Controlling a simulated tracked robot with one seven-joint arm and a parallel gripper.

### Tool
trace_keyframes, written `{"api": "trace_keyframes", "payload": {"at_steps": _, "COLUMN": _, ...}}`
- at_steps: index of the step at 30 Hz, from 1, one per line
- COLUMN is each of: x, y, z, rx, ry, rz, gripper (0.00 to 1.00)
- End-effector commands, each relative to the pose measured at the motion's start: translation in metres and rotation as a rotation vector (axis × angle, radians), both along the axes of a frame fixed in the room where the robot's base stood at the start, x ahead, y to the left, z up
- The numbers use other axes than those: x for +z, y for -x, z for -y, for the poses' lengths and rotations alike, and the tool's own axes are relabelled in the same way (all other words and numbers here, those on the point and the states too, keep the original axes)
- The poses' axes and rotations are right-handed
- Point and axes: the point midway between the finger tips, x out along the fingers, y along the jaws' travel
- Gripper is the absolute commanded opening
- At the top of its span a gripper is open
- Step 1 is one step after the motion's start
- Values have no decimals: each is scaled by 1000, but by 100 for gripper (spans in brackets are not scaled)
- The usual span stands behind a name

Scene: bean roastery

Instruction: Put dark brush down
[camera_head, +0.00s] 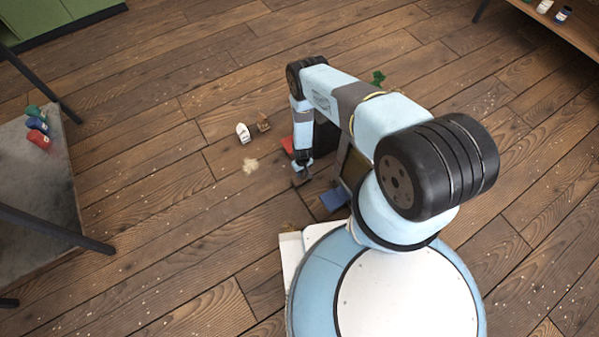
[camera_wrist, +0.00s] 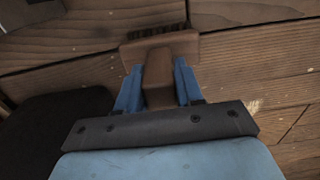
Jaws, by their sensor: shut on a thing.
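My gripper (camera_wrist: 160,72) is shut on the dark brush (camera_wrist: 158,46). In the wrist view its brown handle lies between my two blue fingers. The wide head with dark bristles points away from me, over the wooden floor. I cannot tell whether the bristles touch the planks. In the head view my gripper (camera_head: 302,174) hangs low near the floor in front of my base, and the brush is too small or hidden there to make out.
A white bag (camera_head: 243,132) and a small brown item (camera_head: 263,122) stand on the floor, with a pale spill (camera_head: 250,166) close by. A grey table (camera_head: 30,185) with small coloured bags is at left. A wooden shelf (camera_head: 575,32) is at upper right. Open floor lies left of my gripper.

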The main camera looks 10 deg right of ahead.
Motion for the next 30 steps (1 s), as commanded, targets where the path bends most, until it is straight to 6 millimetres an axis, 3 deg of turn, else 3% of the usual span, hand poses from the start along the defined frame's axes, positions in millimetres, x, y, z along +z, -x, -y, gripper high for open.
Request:
{"api": "trace_keyframes", "payload": {"at_steps": 9, "x": -1, "y": 0, "z": 0, "rx": 0, "ry": 0, "rz": 0, "gripper": 62}}
{"api": "trace_keyframes", "payload": {"at_steps": 20, "x": 5, "y": -1, "z": 0, "rx": 0, "ry": 0, "rz": 1, "gripper": 62}}
{"api": "trace_keyframes", "payload": {"at_steps": 30, "x": 51, "y": -1, "z": 0, "rx": -2, "ry": 0, "rz": 1, "gripper": 62}}
